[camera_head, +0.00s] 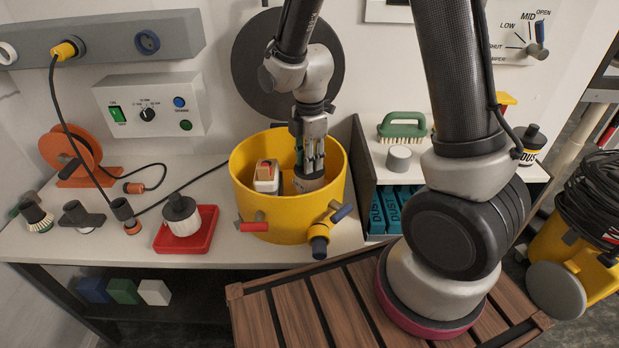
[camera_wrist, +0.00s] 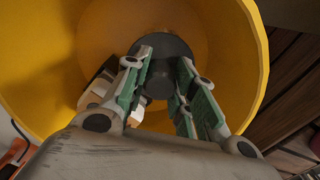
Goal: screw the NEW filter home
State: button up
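My gripper (camera_wrist: 166,62) reaches down inside the yellow drum (camera_head: 270,213). Its two green-padded fingers stand apart on either side of a dark round part (camera_wrist: 163,48) in the wrist view. Another filter, pale with a dark cap (camera_head: 181,208), stands upright in a red tray (camera_head: 207,235) on the bench. Nothing marks which filter is new.
A white block-like thing with a red top (camera_head: 266,177) sits in the drum, left of my gripper. Coloured handles (camera_head: 252,226) and a dark-ended yellow outlet (camera_head: 319,240) stick out in front. An orange cable reel (camera_head: 76,155) and a shelf with a green brush (camera_head: 402,126) flank it.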

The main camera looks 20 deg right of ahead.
grip_shut()
jog(key=m, duration=2.7)
jog(key=shift+f+m, duration=0.1)
jog(key=shift+m, duration=0.2)
jog(key=o, duration=0.9)
grip_release()
jog(key=shift+o, duration=0.2)
